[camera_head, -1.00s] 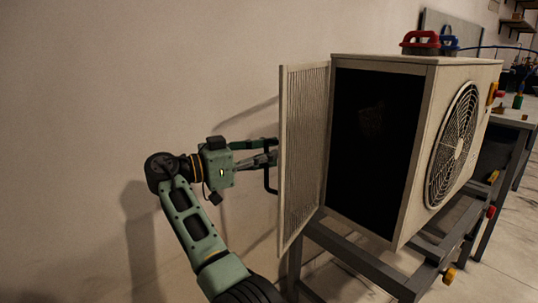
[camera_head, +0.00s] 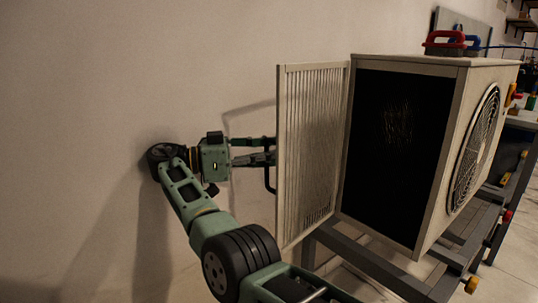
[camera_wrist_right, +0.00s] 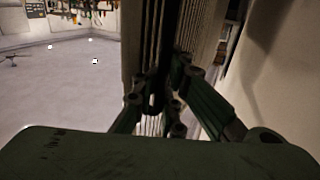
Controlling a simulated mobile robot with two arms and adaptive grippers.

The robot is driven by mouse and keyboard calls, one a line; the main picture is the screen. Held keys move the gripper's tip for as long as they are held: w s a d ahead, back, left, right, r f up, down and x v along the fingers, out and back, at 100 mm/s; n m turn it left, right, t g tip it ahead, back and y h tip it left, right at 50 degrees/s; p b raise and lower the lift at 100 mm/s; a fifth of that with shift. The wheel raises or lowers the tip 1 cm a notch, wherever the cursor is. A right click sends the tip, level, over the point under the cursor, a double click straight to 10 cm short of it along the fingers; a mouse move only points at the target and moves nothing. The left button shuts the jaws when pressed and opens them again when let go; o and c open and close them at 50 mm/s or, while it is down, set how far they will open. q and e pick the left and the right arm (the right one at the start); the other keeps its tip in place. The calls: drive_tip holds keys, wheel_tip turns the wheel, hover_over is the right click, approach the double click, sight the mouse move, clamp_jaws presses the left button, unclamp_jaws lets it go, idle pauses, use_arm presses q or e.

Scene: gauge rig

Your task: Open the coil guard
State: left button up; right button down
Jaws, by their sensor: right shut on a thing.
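The coil guard (camera_head: 310,145) is a pale slatted panel standing swung out from the left edge of the outdoor unit (camera_head: 490,75), with the unit's dark side opening (camera_head: 395,150) exposed. A dark handle (camera_head: 270,180) sits on the guard's outer face. My right gripper (camera_head: 268,158) is at that handle on the wall side of the guard and is shut on it. The guard partly hides the fingertips. In the right wrist view the guard (camera_wrist_right: 150,40) rises right in front of the gripper fingers (camera_wrist_right: 158,100). My left gripper is not in view.
The unit stands on a grey metal frame (camera_head: 370,262) with yellow and red knobs. A red-handled item (camera_head: 444,40) and a blue-handled one lie on top of the unit. A plain wall (camera_head: 120,80) is close behind my right arm.

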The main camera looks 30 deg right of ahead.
drive_tip(key=shift+a+f, duration=0.2)
drive_tip(key=shift+a, duration=0.05)
drive_tip(key=c, duration=2.3)
unclamp_jaws()
drive_tip(key=shift+w, duration=0.1)
drive_tip(key=o, duration=0.4)
drive_tip(key=shift+w+a+r, duration=0.1)
drive_tip(key=shift+a+r, duration=0.05)
drive_tip(key=shift+a, duration=0.1)
drive_tip(key=shift+o, duration=0.3)
drive_tip(key=shift+d, duration=0.2)
drive_tip(key=shift+d, duration=0.1)
